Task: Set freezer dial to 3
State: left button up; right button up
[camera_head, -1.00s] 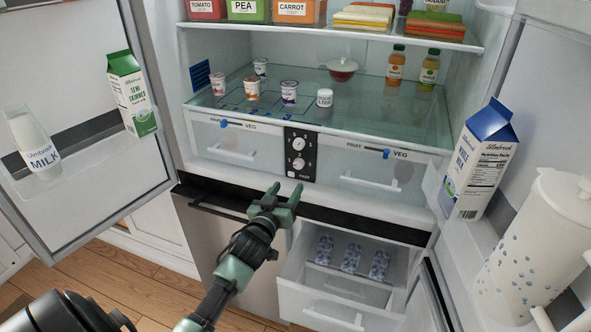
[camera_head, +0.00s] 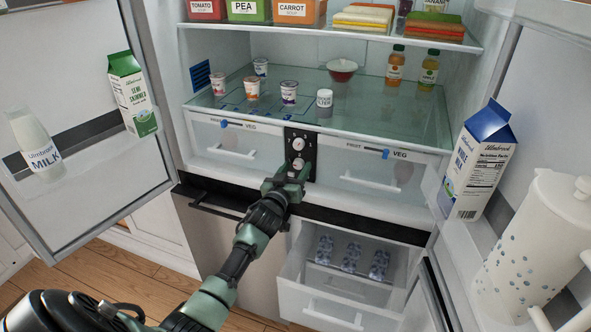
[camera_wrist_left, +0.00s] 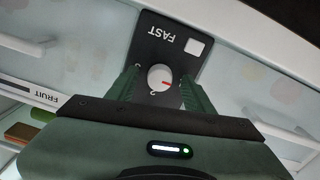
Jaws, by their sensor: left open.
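A black control panel (camera_head: 313,143) sits between the two fridge drawers, with an upper white dial (camera_head: 298,144) and a lower white dial (camera_head: 298,164). No freezer label is readable. My left gripper (camera_head: 294,173) is open at the panel's lower part, partly covering it. In the left wrist view, the lower dial (camera_wrist_left: 160,78) with a red mark lies between the open fingers (camera_wrist_left: 160,90). I cannot tell whether they touch it. The word FAST and a white square button (camera_wrist_left: 194,46) show upside down beyond it. My right gripper is not in view.
Clear drawers (camera_head: 225,149) (camera_head: 372,177) flank the panel. An open lower drawer (camera_head: 341,309) holds blue-white packs below right of my arm. Open doors with milk cartons (camera_head: 133,95) (camera_head: 477,165) stand on both sides. Yogurt cups (camera_head: 289,92) stand on the glass shelf.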

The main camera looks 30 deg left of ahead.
pick_arm(q)
grip_shut()
